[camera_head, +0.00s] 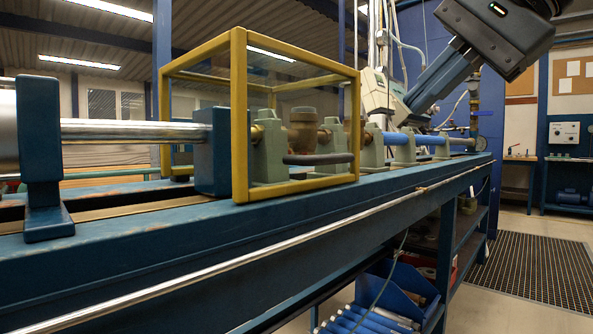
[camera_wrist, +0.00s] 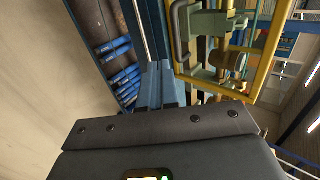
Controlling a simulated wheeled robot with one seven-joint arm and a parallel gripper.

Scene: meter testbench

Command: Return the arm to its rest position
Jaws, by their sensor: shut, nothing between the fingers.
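My gripper (camera_head: 414,104) shows at the upper right of the head view, slanting down and left from my dark grey wrist housing. Its blue fingers point toward the far part of the bench, and their tips appear near a pale grey-green unit (camera_head: 377,92). In the wrist view the gripper (camera_wrist: 160,72) juts beyond the dark housing. The fingers are shut together with nothing held. I cannot tell how far the tips are from the bench. Most of the arm is out of the head view.
A yellow frame guard (camera_head: 240,115) encloses a brownish meter (camera_head: 303,130) between grey-green supports on the long blue bench (camera_head: 150,255). A steel rod (camera_head: 135,130) runs in from the left. A blue bin (camera_head: 405,290) of tubes sits below. Open floor with a grating (camera_head: 535,268) lies right.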

